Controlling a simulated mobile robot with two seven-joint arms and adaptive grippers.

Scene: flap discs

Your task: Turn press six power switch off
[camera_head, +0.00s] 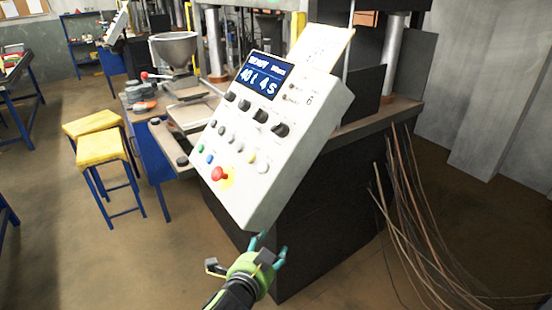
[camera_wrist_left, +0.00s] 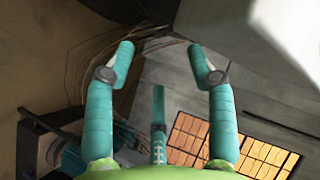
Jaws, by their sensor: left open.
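The press control panel (camera_head: 268,145) is a tilted white box with a lit blue display (camera_head: 262,76) and a small label like "6" (camera_head: 310,100). It carries several black rotary knobs (camera_head: 281,130), several small round buttons and a red mushroom button on a yellow ring (camera_head: 220,174). I cannot tell which control is the power switch. My left gripper (camera_head: 268,248), with teal fingers and a green body, is just below the panel's lower edge, open and empty. Its spread fingers also show in the left wrist view (camera_wrist_left: 161,60). My right gripper is not in view.
The dark press body (camera_head: 320,215) stands behind the panel. Loose cables (camera_head: 400,200) hang at its right. Yellow-topped stools (camera_head: 103,146) and a metal hopper (camera_head: 174,50) are at the left. The floor (camera_head: 130,260) at the lower left is clear.

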